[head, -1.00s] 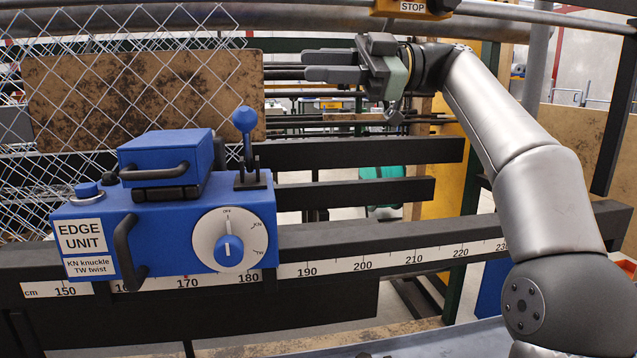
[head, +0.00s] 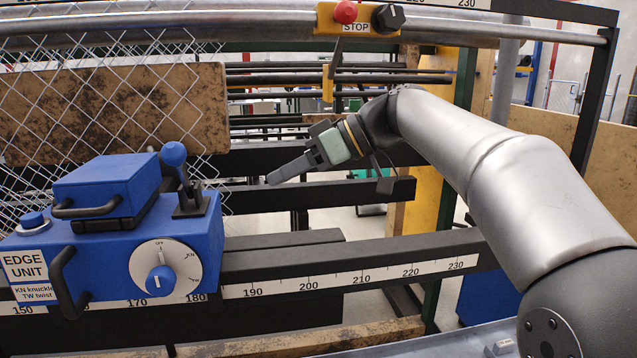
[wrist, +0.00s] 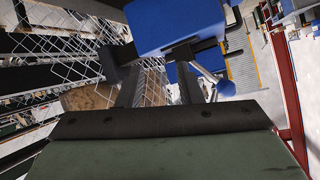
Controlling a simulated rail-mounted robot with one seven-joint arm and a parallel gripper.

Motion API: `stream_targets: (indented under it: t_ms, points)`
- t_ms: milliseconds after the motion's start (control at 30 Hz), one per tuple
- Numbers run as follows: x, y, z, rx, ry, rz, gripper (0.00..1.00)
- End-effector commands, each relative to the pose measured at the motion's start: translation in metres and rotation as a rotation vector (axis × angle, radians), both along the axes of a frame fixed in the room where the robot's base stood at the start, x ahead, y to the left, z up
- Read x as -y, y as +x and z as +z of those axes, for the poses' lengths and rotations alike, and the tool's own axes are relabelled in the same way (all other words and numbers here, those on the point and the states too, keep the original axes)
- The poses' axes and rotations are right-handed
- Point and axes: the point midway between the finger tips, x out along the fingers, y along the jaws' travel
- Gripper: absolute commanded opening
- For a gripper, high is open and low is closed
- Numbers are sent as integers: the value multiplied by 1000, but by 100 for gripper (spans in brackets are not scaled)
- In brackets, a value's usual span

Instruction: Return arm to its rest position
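My gripper (head: 275,177) is in the middle of the head view, to the right of the blue edge unit (head: 110,250) and clear of it, pointing left and slightly down. In the wrist view its two fingers (wrist: 152,70) stand apart with nothing between them, so it is open and empty. My arm is bent, reaching from the lower right up and over to the left. The wrist view shows part of the blue unit (wrist: 178,25) beyond the fingers.
The unit's ball-topped lever (head: 174,155) stands up on the side nearest my gripper. A black rail with a centimetre scale (head: 350,277) runs below. Chainlink mesh (head: 90,110) hangs at left. A yellow stop box with a red button (head: 345,12) is above.

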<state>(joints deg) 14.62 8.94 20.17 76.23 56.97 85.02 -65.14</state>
Motion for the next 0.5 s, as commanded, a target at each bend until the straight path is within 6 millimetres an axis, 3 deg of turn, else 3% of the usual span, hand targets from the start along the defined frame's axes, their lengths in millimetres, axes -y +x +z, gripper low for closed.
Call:
stream_targets:
  t_ms: [67, 167, 300, 500]
  points:
    - [6, -14, -20, -137, -126, -118, 33]
    - [31, -43, -65, -323, -313, -324, 33]
    - [85, -103, -125, -522, -553, -629, 33]
    - [155, -193, -185, -645, -774, -943, 33]
